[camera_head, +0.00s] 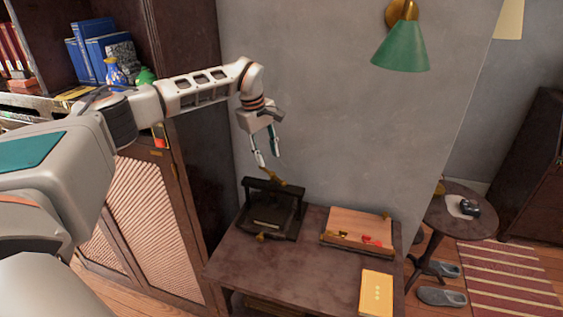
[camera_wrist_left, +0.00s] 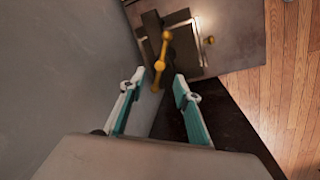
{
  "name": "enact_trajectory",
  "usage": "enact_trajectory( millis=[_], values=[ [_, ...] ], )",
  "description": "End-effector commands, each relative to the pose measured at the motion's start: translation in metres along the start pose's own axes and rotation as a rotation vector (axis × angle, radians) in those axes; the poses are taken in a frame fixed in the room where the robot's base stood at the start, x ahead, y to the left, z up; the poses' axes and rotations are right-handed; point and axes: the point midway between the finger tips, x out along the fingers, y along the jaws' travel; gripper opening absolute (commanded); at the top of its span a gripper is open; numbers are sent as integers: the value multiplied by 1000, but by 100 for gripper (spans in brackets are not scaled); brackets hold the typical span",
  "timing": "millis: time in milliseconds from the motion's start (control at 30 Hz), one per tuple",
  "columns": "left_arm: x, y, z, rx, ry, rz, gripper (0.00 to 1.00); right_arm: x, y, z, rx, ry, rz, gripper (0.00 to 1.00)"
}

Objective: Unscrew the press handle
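The press (camera_head: 270,210) is a dark frame with a flat bed, standing on the brown table at its back left. Its brass handle (camera_head: 270,176) is on top of the press's crossbar. In the left wrist view the brass handle (camera_wrist_left: 162,60) lies ahead of the fingertips, with the dark press (camera_wrist_left: 155,30) beyond it. My left gripper (camera_head: 266,164) is above and just left of the handle, fingers pointing down. In the left wrist view its two teal-and-white fingers (camera_wrist_left: 158,84) are apart with nothing held between them. My right gripper is not in view.
A wooden board (camera_head: 358,230) with small brass and red items lies right of the press. A yellow booklet (camera_head: 376,293) lies at the table's front right. A grey wall (camera_head: 310,110) stands close behind. A dark cabinet (camera_head: 150,205) stands left. The table's (camera_head: 265,270) front middle is clear.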

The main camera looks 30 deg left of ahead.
Motion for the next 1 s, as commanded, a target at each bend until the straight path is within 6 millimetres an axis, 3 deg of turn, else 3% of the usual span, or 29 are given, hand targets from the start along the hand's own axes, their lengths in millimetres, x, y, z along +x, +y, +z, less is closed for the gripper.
enact_trajectory(
  millis=[67, 167, 633, 1000],
  values=[
    [-8, -3, -12, 2, 25, -7, 32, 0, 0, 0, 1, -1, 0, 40],
    [-3, -4, -15, 4, 31, -12, 32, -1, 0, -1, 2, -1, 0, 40],
    [60, -4, -15, 3, 28, -10, 32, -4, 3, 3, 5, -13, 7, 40],
    [69, -3, -15, 4, 28, -7, 32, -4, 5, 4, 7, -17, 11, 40]
  ],
)
